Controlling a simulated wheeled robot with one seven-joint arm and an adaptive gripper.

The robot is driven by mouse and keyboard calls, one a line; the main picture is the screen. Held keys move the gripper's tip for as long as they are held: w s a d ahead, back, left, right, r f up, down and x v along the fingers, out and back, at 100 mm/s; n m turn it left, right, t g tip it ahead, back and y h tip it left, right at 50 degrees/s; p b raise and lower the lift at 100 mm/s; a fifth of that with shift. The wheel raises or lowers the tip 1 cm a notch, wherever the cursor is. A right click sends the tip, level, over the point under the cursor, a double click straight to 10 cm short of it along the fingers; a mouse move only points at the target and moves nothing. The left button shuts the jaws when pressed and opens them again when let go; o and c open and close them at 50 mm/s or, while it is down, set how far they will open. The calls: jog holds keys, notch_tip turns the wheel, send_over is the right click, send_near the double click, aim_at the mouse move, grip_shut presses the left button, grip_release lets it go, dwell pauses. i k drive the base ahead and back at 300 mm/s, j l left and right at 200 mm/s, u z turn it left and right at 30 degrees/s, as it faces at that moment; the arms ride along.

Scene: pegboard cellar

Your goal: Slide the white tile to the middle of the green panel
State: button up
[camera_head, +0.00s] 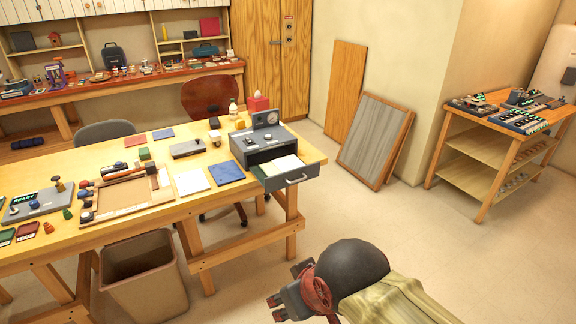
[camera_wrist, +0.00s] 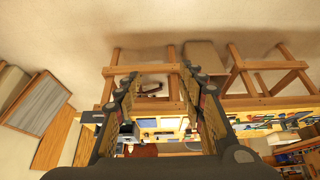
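A flat white tile (camera_head: 192,181) lies on the wooden workbench (camera_head: 250,205), left of a blue tile (camera_head: 226,172) and right of a framed wooden board. I cannot pick out a large green panel for certain. A small dark green flat piece (camera_head: 6,237) lies at the bench's left front edge. My gripper (camera_head: 277,304) is low in front of the bench, right of the bin, well away from the tile. In the wrist view my gripper (camera_wrist: 160,72) has its two fingers spread apart with nothing between them.
A grey box with an open drawer (camera_head: 290,178) projects from the bench's right end. A bin (camera_head: 144,275) stands before the bench. The framed wooden board (camera_head: 125,195) holds small parts. Leaning boards (camera_head: 375,138) and a shelf cart (camera_head: 490,150) stand right. The middle floor is clear.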

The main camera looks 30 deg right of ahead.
aim_at(290, 162)
jog(key=i+l+z, duration=0.15)
jog(key=i+l, duration=0.6)
jog(key=i+l+z, duration=0.15)
jog(key=i+l, duration=0.6)
jog(key=i+l+z, duration=0.15)
jog(key=i+l, duration=0.6)
jog(key=i, duration=0.05)
